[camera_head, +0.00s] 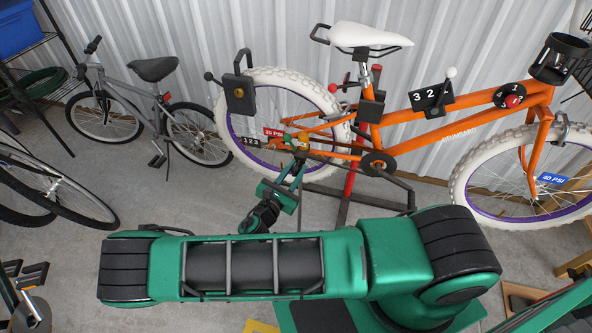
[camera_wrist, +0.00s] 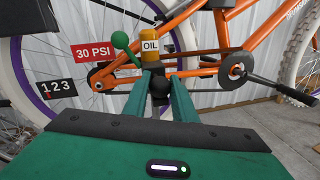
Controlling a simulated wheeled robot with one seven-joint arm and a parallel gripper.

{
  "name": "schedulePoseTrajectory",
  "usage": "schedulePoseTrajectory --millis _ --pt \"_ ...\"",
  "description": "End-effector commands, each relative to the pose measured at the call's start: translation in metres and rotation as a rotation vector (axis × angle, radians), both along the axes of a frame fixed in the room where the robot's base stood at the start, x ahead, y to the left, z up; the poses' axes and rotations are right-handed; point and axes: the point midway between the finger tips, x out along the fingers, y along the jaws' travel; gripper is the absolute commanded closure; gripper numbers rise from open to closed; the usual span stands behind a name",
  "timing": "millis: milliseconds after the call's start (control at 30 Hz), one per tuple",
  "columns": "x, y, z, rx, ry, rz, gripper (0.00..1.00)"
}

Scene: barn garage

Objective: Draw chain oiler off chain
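The chain oiler (camera_wrist: 150,45) is an amber bottle with a white OIL label, in the wrist view beside the orange bicycle's rear stay. Its small orange-yellow body shows at the rear drive in the head view (camera_head: 289,138). My gripper (camera_wrist: 160,88) has one green finger on each side of this knob, with little or no gap. The chain (camera_wrist: 196,77) runs near the oiler toward the chainring (camera_wrist: 236,72); its contact with the oiler is hidden. In the head view, my gripper (camera_head: 297,160) reaches up to the rear hub.
A green ball lever (camera_wrist: 120,40) stands close left of the bottle. A 30 PSI tag (camera_wrist: 93,52) and a number plate (camera_wrist: 57,86) are near the rear wheel. A red stand (camera_head: 349,180) and crank (camera_head: 385,168) lie to the right. A grey bicycle (camera_head: 150,105) stands left.

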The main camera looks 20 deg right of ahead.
Motion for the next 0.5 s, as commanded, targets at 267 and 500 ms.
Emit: schedulePoseTrajectory --millis 267,500 --pt "-0.020 0.015 -0.001 0.001 0.003 0.001 1.00" --pt "-0.045 0.032 0.000 -0.002 0.002 -0.002 1.00"
